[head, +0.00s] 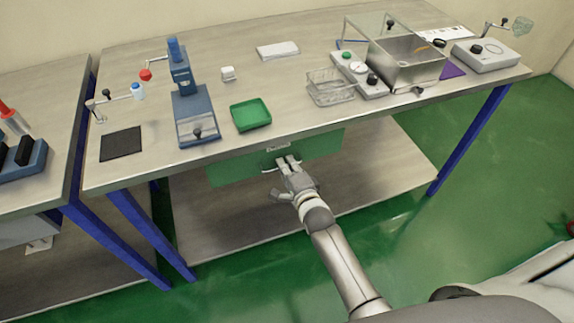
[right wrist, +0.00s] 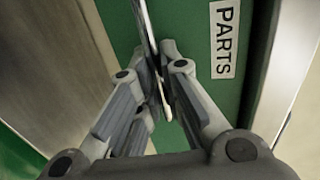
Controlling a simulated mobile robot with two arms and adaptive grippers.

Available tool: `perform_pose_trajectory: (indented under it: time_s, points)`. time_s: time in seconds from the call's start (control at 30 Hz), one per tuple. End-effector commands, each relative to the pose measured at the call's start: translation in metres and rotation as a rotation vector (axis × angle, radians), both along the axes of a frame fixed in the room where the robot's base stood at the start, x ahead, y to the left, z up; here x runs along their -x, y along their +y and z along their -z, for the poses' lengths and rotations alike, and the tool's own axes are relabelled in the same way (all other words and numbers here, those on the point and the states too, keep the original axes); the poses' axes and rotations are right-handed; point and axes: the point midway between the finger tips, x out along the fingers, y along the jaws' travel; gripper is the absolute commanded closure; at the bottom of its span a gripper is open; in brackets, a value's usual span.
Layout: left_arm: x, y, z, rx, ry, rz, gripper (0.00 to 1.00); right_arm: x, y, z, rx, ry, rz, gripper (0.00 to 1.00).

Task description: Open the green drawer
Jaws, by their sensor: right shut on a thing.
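The green drawer (head: 237,172) hangs under the front edge of the workbench in the head view. Its front also fills the middle of the right wrist view (right wrist: 192,30), with a white label reading PARTS (right wrist: 225,38). My right gripper (head: 286,163) is at the drawer front, its fingers around the metal handle (head: 268,168). In the right wrist view the fingers (right wrist: 157,92) are shut on the thin handle bar (right wrist: 147,25). How far the drawer stands out is hard to tell. My left gripper is not in view.
The workbench top (head: 300,98) carries a green tray (head: 250,114), a blue press (head: 196,118), a wire basket (head: 330,88) and a clear-lidded metal box (head: 405,65). A lower shelf (head: 230,223) lies below the drawer. Blue legs (head: 470,140) stand at the sides.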

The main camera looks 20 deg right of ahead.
Motion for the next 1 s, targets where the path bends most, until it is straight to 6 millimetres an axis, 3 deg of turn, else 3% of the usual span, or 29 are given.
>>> perform_pose_trajectory:
  time_s: [0.17, 0.37, 0.7, 1.0]
  points:
    - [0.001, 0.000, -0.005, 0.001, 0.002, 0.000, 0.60, 0.007, 0.000, -0.001, 0.000, 0.002, 0.000, 1.00]
    - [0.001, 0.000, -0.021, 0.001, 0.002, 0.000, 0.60, 0.036, -0.001, -0.002, -0.002, 0.007, 0.000, 1.00]
    - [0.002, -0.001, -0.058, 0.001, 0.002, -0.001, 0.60, 0.126, -0.004, -0.002, 0.000, 0.011, 0.000, 1.00]
    - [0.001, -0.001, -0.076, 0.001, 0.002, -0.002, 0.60, 0.203, -0.007, 0.000, 0.001, 0.009, -0.001, 1.00]
